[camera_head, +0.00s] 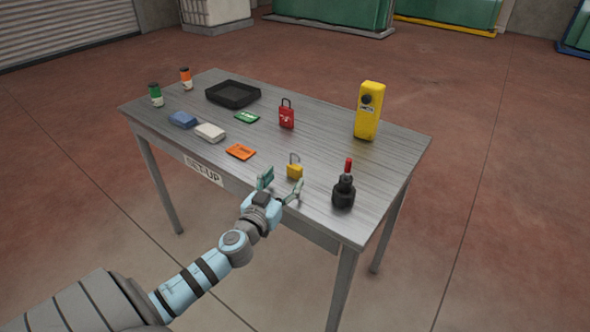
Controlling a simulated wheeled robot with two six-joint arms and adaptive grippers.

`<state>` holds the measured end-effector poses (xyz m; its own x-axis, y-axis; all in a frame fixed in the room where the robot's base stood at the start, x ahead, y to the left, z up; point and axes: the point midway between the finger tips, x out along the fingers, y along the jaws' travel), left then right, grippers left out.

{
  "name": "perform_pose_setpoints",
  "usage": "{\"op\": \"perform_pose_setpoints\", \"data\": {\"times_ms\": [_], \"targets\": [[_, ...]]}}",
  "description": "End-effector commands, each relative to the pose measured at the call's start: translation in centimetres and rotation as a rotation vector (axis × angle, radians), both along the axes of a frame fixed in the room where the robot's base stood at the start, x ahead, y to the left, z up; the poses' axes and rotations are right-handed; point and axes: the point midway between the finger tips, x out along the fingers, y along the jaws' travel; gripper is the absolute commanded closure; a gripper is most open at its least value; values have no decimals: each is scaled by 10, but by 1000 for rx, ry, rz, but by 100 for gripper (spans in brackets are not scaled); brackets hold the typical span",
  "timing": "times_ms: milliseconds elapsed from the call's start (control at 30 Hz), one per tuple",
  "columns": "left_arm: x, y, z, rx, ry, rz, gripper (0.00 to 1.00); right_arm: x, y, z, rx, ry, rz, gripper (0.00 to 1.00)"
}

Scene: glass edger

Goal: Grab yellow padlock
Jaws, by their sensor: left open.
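The yellow padlock (294,172) stands upright near the front edge of the grey table, with its metal shackle on top. My left gripper (280,186) is open at the table's front edge, its two fingers spread and pointing towards the padlock. The padlock lies just beyond the fingertips; I cannot tell whether any part of it is between them. Nothing is held. My right gripper is not in view.

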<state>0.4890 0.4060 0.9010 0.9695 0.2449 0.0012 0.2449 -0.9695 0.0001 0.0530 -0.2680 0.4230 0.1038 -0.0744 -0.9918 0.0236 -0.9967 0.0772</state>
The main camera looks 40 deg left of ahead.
Motion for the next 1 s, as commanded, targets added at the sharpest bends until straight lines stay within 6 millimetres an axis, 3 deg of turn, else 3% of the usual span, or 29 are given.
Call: {"op": "perform_pose_setpoints", "data": {"times_ms": [333, 567, 933, 1000], "targets": [[55, 12, 2, -2, 0, 0, 38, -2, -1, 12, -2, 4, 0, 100], [59, 13, 0, -1, 2, -1, 38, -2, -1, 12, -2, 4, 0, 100], [59, 13, 0, -1, 2, -1, 95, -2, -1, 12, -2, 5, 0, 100], [59, 13, 0, -1, 2, -1, 100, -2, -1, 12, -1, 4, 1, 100]]}}
